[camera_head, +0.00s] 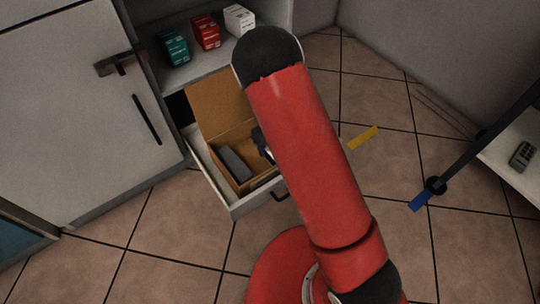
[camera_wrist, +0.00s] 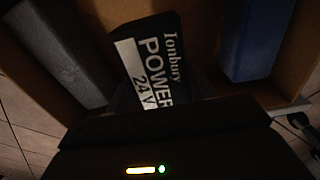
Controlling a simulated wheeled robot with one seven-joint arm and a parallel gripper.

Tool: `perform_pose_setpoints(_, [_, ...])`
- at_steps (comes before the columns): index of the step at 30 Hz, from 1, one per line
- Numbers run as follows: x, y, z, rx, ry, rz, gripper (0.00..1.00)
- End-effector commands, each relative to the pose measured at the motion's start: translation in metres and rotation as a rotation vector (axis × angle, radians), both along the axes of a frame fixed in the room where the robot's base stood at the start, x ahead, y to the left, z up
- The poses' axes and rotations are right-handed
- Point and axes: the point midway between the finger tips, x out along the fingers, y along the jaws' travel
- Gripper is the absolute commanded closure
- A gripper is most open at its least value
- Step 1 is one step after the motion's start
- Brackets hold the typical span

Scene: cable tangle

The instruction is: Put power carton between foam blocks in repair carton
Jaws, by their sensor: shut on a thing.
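The power carton (camera_wrist: 150,55) is black with a white label band reading "POWER 24 V". It is in my gripper (camera_wrist: 165,108), whose dark body fills the bottom of the wrist view and hides the carton's near end. A grey foam block (camera_wrist: 62,55) lies to its left and a blue foam block (camera_wrist: 256,40) to its right, with gaps showing. The carton looks slightly turned against the blocks; its depth is unclear. In the head view, the repair carton (camera_head: 218,102) is open, with the grey block (camera_head: 234,163) inside; my arm hides the blue block.
The repair carton sits in a pulled-out white drawer (camera_head: 222,197). Teal (camera_head: 174,48), red (camera_head: 206,31) and white (camera_head: 239,19) boxes stand on the shelf above. A yellow strip (camera_head: 363,137) lies on the tiled floor. A white table (camera_head: 515,150) is at right.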

Motion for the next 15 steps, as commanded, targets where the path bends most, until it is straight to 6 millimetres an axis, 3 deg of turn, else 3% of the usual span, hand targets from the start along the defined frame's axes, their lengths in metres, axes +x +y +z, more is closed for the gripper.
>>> perform_pose_setpoints(15, [0.000,0.000,-0.050,0.001,-0.001,0.001,0.81])
